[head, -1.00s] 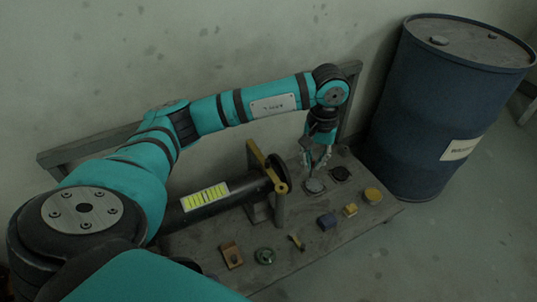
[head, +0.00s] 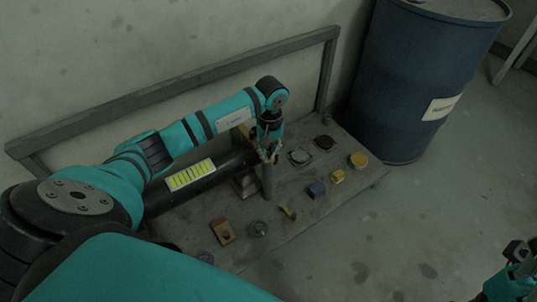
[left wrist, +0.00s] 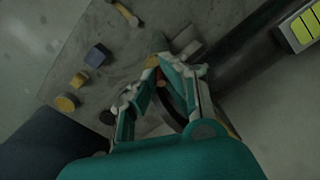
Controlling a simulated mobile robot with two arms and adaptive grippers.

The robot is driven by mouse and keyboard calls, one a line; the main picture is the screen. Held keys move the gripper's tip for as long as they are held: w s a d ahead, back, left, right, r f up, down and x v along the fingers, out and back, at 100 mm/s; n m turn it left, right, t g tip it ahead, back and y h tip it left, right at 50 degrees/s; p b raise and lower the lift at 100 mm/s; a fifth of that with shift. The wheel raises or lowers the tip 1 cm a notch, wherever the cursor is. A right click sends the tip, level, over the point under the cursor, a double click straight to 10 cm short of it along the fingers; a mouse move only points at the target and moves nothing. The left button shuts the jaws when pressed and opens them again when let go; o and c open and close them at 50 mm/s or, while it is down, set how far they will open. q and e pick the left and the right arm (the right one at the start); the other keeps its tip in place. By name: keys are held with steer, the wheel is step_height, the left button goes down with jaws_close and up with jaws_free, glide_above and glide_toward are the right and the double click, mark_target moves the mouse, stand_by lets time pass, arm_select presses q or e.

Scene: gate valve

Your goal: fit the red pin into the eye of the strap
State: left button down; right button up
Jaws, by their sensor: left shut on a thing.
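My left gripper (head: 270,152) is at the end of the dark pipe, above the upright post (head: 267,182). In the left wrist view its fingers (left wrist: 157,74) are closed together, with a small reddish piece, the red pin (left wrist: 152,62), between the tips. The pin is mostly hidden by the fingers. A bit of the yellow strap (head: 245,132) shows behind the gripper; its eye is hidden, so I cannot tell whether the pin touches it. My right gripper (head: 518,252) is partly in view at the lower right, well away from the bench; its jaws are unclear.
A blue barrel (head: 415,85) stands behind right. Floor at right is clear.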

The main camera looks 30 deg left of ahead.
arm_select(q)
steer(key=shift+f, duration=0.15)
steer(key=shift+f, duration=0.25)
steer(key=c, duration=1.5)
jaws_free()
steer(key=shift+o, duration=0.2)
